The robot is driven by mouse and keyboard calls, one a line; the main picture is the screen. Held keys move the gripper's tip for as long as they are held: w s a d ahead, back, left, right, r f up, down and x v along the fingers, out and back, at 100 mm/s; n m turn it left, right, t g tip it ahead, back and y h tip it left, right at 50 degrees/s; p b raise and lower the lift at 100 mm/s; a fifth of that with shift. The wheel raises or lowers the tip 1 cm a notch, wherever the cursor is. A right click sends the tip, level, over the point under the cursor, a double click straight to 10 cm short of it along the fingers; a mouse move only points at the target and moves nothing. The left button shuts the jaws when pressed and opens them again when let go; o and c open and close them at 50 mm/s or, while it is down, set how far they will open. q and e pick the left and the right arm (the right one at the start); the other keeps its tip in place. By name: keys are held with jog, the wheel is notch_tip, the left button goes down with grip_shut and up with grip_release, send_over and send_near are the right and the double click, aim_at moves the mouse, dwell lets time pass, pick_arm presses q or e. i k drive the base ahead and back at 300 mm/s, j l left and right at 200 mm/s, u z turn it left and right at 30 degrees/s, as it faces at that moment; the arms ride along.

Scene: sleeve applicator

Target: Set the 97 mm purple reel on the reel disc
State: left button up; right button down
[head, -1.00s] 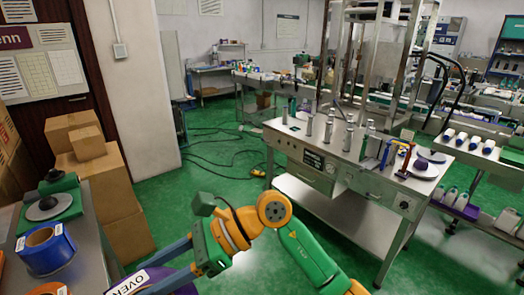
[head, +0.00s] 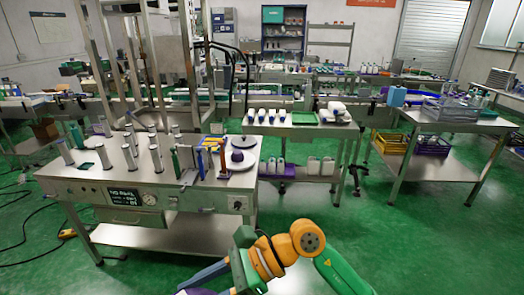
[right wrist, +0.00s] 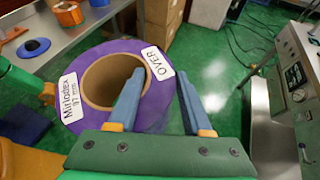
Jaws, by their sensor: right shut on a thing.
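The purple reel (right wrist: 95,55) has a brown cardboard core and white labels reading "97 mm" and "OVER". My right gripper (right wrist: 160,100) is shut on its wall in the right wrist view, one blue finger at the core opening and one outside. In the head view, only a bit of the reel (head: 197,292) shows at the bottom edge, below my right gripper (head: 208,275). The pale round reel disc (head: 236,165) lies at the right end of the steel machine table, with a small dark purple piece at its middle. The reel is well apart from it. My left gripper is not in view.
The machine table (head: 100,190) carries several upright metal cylinders left of the disc, and blue and orange uprights (head: 205,155) beside it. Green floor (head: 390,230) lies open at the right.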

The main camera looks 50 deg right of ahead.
aim_at(237, 159)
jog(key=i+l+z, duration=0.65)
jog(key=i+z, duration=0.25)
jog(key=i, duration=0.25)
jog(key=i+z, duration=0.45)
jog(key=i, duration=0.15)
jog(key=i+j+z, duration=0.25)
jog(key=i+z, duration=0.25)
jog(key=i, duration=0.15)
